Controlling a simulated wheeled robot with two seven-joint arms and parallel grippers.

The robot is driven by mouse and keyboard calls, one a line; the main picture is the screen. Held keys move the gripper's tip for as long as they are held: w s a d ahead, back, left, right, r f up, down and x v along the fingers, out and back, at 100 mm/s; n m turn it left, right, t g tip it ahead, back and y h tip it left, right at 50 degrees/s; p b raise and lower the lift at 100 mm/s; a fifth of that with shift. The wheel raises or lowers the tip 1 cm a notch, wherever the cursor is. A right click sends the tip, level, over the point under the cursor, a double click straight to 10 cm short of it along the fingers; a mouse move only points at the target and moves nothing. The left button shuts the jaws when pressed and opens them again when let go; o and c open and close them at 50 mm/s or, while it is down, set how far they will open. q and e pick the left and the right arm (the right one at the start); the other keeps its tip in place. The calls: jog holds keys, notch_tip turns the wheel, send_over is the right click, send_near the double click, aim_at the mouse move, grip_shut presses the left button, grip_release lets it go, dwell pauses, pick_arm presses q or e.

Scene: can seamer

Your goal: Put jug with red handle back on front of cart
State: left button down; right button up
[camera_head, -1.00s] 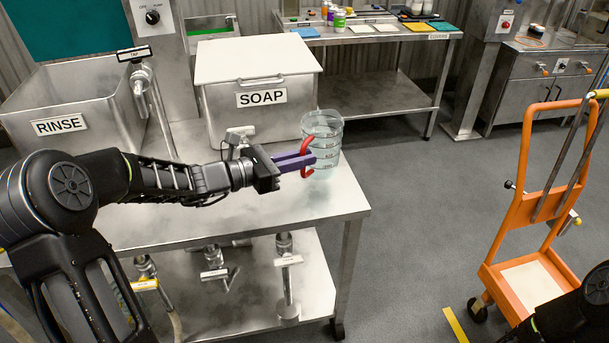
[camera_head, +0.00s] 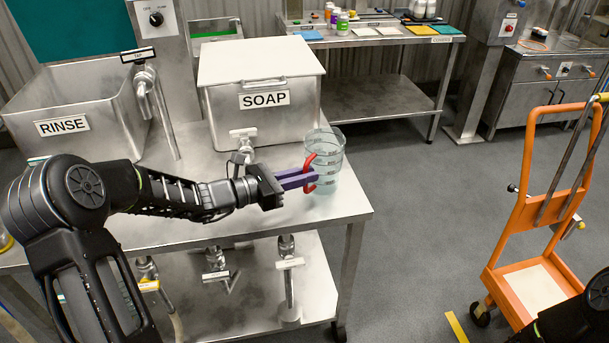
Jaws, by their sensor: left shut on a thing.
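The clear jug (camera_head: 332,167) with the red handle (camera_head: 309,172) is upright over the right part of the wheeled steel table (camera_head: 190,231). My left gripper (camera_head: 308,178) has its purple fingers shut on the red handle, at the jug's left side. I cannot tell whether the jug's base touches the tabletop. An orange cart (camera_head: 515,235) with a pale deck panel (camera_head: 535,288) stands on the floor at the right. My right gripper is out of view; only a dark piece of my right arm shows at the lower right corner.
The SOAP tank (camera_head: 262,116) stands behind the jug, with a tap (camera_head: 243,140) on its front. The RINSE basin (camera_head: 75,115) is at the left. Bare tabletop lies in front of the gripper. Open floor (camera_head: 430,210) separates table and orange cart. A back bench (camera_head: 380,40) holds bottles.

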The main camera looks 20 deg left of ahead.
pick_arm(q)
jog(key=c, duration=1.5)
grip_release()
jog(key=shift+f, duration=0.15)
jog(key=shift+r, duration=0.2)
jog(key=v, duration=1.2)
jog(key=shift+f, duration=0.1)
